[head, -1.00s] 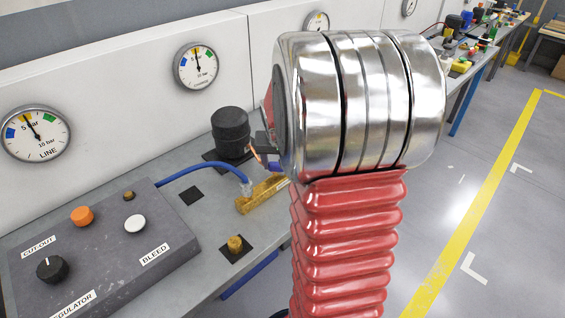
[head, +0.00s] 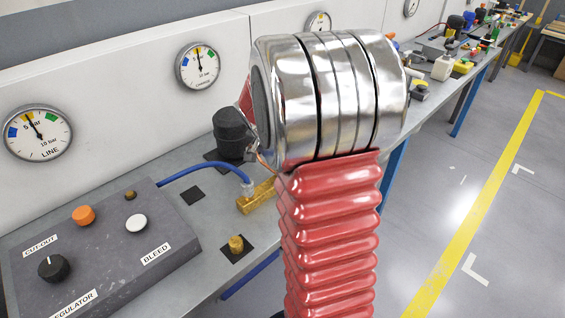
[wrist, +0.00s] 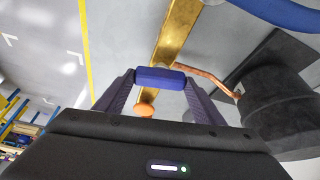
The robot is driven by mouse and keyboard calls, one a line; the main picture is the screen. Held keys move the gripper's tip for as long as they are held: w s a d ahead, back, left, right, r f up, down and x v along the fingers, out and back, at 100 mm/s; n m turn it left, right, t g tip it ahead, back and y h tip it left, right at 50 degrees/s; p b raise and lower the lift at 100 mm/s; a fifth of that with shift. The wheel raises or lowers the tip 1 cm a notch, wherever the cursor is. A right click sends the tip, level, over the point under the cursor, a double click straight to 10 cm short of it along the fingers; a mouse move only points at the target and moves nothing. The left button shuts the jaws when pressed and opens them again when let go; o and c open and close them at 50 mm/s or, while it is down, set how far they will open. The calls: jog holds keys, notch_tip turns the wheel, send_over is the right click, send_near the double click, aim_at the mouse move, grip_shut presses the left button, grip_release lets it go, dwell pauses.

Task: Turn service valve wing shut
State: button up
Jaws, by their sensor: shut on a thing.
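In the wrist view, my gripper (wrist: 160,84) has its two purple fingers closed on a blue bar, the service valve wing (wrist: 160,77). The wing lies crosswise between the fingertips, in front of a brass manifold bar (wrist: 172,40). A copper pipe (wrist: 208,76) runs from beside the wing to the black compressor (wrist: 283,108). In the head view, my arm hides the gripper and the wing. The brass bar (head: 258,196) and black compressor (head: 229,133) show just left of my arm.
A blue hose (head: 205,165) runs from the brass bar to a grey control panel (head: 95,250) with knobs. A brass fitting (head: 236,244) stands on a black pad. A LINE gauge (head: 37,133) hangs on the wall. The floor (head: 490,200) at right is clear.

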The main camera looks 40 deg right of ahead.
jog(key=shift+w+m+g, duration=0.15)
jog(key=shift+m+g, duration=0.25)
jog(key=shift+m, duration=0.6)
jog(key=o, duration=1.1)
jog(key=shift+c, duration=0.2)
jog(key=shift+a+r, duration=0.1)
jog(key=v, duration=1.3)
jog(key=shift+a+r, duration=0.15)
jog(key=shift+r, duration=0.05)
